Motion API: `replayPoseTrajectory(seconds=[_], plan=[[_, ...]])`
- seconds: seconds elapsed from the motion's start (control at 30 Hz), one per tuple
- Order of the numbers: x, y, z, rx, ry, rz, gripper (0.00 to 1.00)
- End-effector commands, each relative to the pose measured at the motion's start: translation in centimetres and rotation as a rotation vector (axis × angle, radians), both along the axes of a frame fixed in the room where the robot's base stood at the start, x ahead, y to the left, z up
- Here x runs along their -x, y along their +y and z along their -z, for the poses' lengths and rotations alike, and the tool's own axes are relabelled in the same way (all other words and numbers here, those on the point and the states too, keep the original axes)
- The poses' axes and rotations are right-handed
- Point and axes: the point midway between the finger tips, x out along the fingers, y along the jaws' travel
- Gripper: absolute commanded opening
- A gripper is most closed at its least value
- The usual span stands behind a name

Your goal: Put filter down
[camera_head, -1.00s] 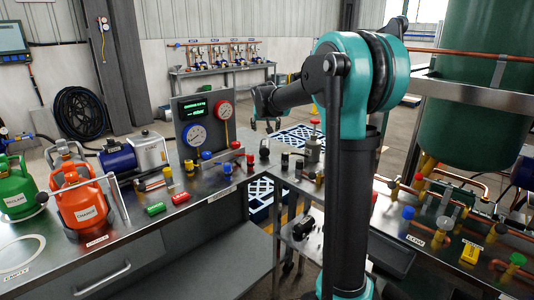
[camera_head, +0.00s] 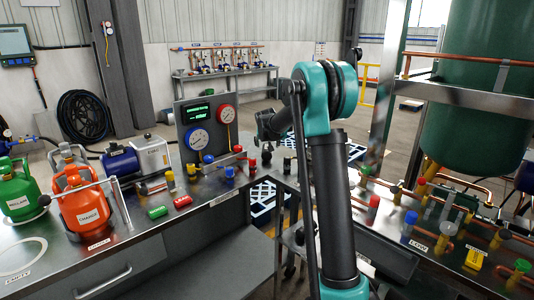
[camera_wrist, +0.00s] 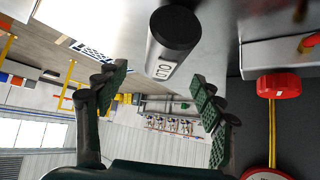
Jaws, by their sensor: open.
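A dark cylindrical filter (camera_wrist: 173,32) shows in the wrist view on a shiny metal surface, with its rounded end toward the gap between my fingers. My gripper (camera_wrist: 160,78) is open, with one finger on either side and clear space between each finger and the filter. The fingers do not touch it. In the head view, my wrist is above the far corner of the workbench (camera_head: 130,258). My fingers and the filter cannot be made out clearly there.
The gauge panel (camera_head: 206,122) stands left of my wrist, with small coloured fittings in front. An orange cylinder (camera_head: 84,208) and a green cylinder (camera_head: 20,192) stand farther left. Copper piping and a green tank (camera_head: 480,100) are at the right. A red knob (camera_wrist: 279,86) shows in the wrist view.

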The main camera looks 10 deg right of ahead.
Motion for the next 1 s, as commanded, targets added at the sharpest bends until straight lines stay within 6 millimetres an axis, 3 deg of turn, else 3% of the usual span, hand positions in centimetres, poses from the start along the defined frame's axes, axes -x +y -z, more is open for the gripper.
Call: replayPoseTrajectory(seconds=[0.2,0.53,1.0], plan=[[-1.9,0.0,2.1,0.0,0.0,0.0,0.68],[-2.4,0.0,2.6,0.0,0.0,0.0,0.68],[-2.4,0.0,2.6,0.0,0.0,0.0,0.11]])
